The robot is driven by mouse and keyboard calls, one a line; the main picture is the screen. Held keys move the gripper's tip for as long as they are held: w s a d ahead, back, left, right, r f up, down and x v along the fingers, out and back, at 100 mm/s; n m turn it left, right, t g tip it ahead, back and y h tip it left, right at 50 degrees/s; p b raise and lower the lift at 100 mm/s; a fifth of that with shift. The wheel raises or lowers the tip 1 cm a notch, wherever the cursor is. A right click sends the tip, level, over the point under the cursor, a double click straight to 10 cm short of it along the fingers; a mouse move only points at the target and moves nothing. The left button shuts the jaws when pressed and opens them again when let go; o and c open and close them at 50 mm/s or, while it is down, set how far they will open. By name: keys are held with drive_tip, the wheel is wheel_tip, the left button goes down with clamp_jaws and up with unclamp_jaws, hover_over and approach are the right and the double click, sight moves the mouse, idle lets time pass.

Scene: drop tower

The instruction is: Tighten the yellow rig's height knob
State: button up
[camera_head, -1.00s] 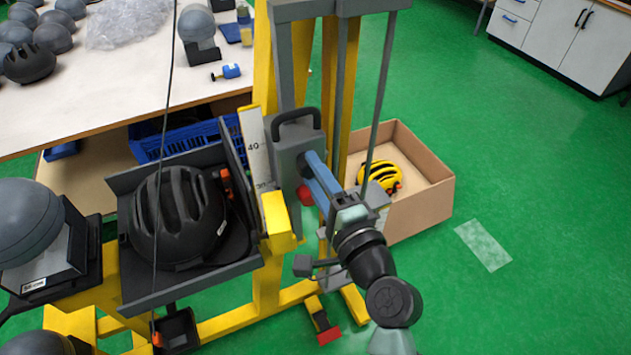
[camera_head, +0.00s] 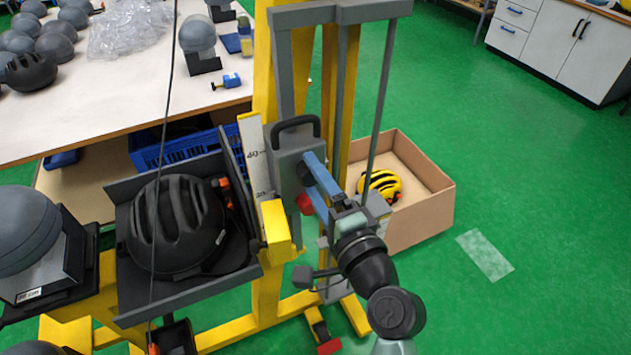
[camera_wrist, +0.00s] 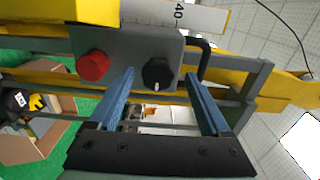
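The yellow rig (camera_head: 262,75) carries a grey carriage block (camera_head: 287,165) beside a height scale. A round black knob (camera_head: 305,173) and a red knob (camera_head: 304,204) sit on the block's face. In the wrist view, the black knob (camera_wrist: 157,73) has a pale mark on its rim, and the red knob (camera_wrist: 92,66) is to its left. My gripper (camera_head: 311,174) is open and empty, its blue fingers pointing at the block. In the wrist view, my gripper (camera_wrist: 160,77) has one finger on each side of the black knob; I cannot tell whether they touch it.
A black helmet (camera_head: 176,225) sits on the rig's left side. A cardboard box (camera_head: 432,208) with a yellow helmet (camera_head: 380,186) stands behind the rig. A grey vertical rod (camera_head: 381,90) stands near my gripper. Green floor at the right is mostly clear.

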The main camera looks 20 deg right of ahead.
drive_tip(key=shift+s+f, duration=0.1)
drive_tip(key=shift+s, duration=0.25)
drive_tip(key=s+b, duration=0.3)
drive_tip(key=s, duration=0.9)
drive_tip(key=shift+s+d, duration=0.15)
drive_tip(key=shift+d, duration=0.1)
